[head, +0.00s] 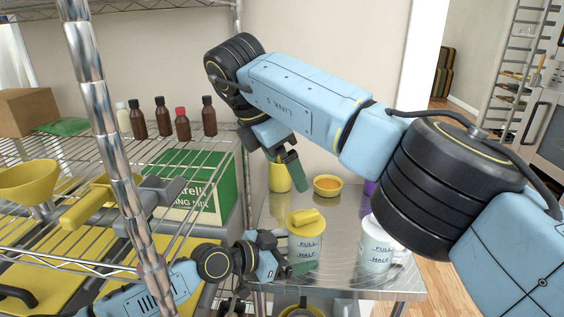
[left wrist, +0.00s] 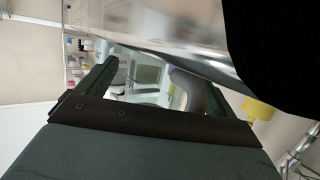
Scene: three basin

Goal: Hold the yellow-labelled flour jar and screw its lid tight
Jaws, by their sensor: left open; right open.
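A clear jar (head: 305,250) with FULL and HALF marks stands upright on the steel table. A yellow lid-like piece (head: 306,217) sits on its top; I cannot tell how well it is seated. A similar jar with a white top (head: 375,250) stands to its right. No yellow label can be made out on either. My left gripper (head: 290,262) is open, low at the left side of the yellow-topped jar, one green finger overlapping its lower part. Its fingers also show in the left wrist view (left wrist: 150,85), with nothing clearly held. My right gripper (head: 285,165) is open and empty, above and behind that jar.
A yellow container (head: 279,178) and a yellow bowl (head: 328,185) stand at the back of the steel table (head: 345,278). A wire shelf with a green box (head: 190,185) and several bottles is at left. Its chrome post (head: 115,150) stands close to my left arm.

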